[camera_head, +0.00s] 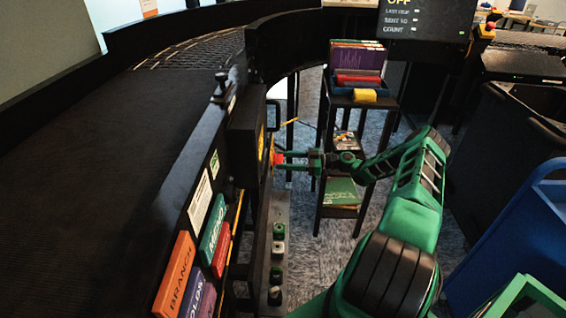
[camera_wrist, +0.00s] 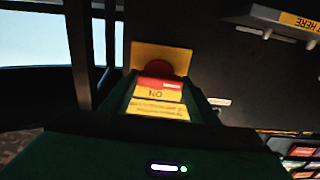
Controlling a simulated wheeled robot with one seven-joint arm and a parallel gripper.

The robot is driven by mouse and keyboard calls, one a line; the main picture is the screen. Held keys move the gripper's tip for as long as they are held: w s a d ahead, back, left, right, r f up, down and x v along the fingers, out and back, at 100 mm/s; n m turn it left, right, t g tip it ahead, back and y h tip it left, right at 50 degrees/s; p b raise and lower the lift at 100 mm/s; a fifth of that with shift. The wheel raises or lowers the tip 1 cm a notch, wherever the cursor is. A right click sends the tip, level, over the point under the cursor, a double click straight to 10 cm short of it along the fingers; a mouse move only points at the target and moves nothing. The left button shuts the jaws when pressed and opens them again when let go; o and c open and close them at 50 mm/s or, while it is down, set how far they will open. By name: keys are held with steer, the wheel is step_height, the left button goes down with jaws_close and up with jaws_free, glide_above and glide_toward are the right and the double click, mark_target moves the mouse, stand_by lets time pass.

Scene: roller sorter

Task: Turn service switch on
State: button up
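The service switch shows in the wrist view as a yellow plate (camera_wrist: 144,56) with a round red part (camera_wrist: 168,67) and a red and yellow face lettered ON, upside down in the picture. In the head view its red part (camera_head: 279,158) is small, at the side of a dark box under the conveyor. My green gripper (camera_head: 288,159) reaches left to it. In the wrist view my gripper's fingers (camera_wrist: 160,95) stand apart, with the red and yellow part between them. I cannot tell whether they press on it.
The dark box (camera_head: 246,135) has a black handle. A shelf stand (camera_head: 347,101) with books and a blue tray is behind my arm. A blue cart (camera_head: 522,235) stands at right. A display above reads OFF (camera_head: 399,3).

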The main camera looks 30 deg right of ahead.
steer(key=shift+w+d+m, duration=0.1)
steer(key=shift+m, duration=0.2)
steer(key=m, duration=0.4)
steer(key=shift+w+d+r, duration=0.1)
steer(key=m, duration=0.5)
steer(key=shift+d, duration=0.1)
steer(key=shift+w+m, duration=0.1)
steer(key=shift+m, duration=4.1)
steer(key=shift+f, duration=0.2)
steer(key=o, duration=1)
steer(key=shift+o, duration=0.2)
steer(key=shift+r, duration=0.1)
